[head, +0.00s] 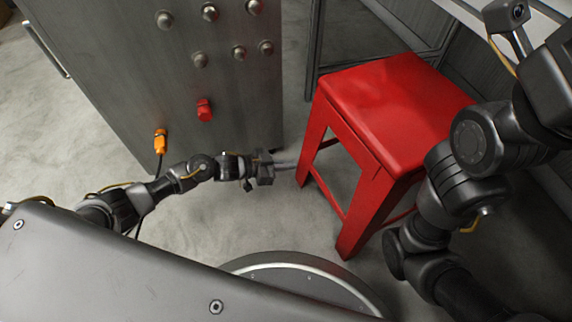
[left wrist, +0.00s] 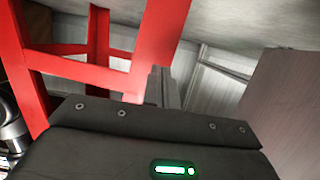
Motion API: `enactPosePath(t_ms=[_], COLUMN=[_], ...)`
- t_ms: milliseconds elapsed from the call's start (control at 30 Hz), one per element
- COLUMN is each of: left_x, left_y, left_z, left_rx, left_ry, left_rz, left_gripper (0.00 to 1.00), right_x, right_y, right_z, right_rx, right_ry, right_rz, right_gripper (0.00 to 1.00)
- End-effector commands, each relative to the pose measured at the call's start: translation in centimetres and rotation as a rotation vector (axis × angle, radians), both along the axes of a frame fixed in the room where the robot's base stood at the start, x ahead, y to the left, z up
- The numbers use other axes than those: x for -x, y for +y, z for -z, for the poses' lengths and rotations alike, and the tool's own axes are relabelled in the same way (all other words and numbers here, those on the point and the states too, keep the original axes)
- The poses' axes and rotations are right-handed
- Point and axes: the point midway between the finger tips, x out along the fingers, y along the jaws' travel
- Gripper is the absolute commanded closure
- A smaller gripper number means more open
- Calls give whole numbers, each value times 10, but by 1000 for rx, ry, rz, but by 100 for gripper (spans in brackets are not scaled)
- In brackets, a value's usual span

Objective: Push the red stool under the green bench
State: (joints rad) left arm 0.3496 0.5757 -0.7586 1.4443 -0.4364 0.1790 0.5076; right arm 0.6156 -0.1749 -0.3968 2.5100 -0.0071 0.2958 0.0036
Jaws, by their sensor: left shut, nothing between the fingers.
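The red stool (head: 395,105) stands upright on the grey floor, right of centre in the head view. My left gripper (head: 291,165) is shut and empty, level with the lower part of the stool's left legs, its fingertips at or very near a leg. In the left wrist view the shut fingers (left wrist: 165,88) point up beside a red leg of the stool (left wrist: 158,35); I cannot tell whether they touch. My right arm covers the stool's right side, and my right gripper is not visible. I make out no green bench in either view.
A grey metal cabinet (head: 110,65) with knobs, a red fitting (head: 204,110) and an orange plug (head: 160,141) stands left of the stool. A dark metal frame (head: 312,60) rises behind the stool. A pale surface (head: 540,18) edges the top right. Floor is open before the cabinet.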

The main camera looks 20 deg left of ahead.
Motion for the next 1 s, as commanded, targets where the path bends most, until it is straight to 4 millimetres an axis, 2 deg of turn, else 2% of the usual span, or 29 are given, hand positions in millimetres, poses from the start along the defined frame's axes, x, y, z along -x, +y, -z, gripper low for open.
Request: enactPosePath(t_ms=[1000], left_x=[-36], left_y=[-63], left_z=[2], left_rx=[2], left_ry=[3], left_rz=[6], left_gripper=[100], right_x=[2], right_y=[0], right_z=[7], right_rx=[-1], right_ry=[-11], right_rz=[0], right_gripper=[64])
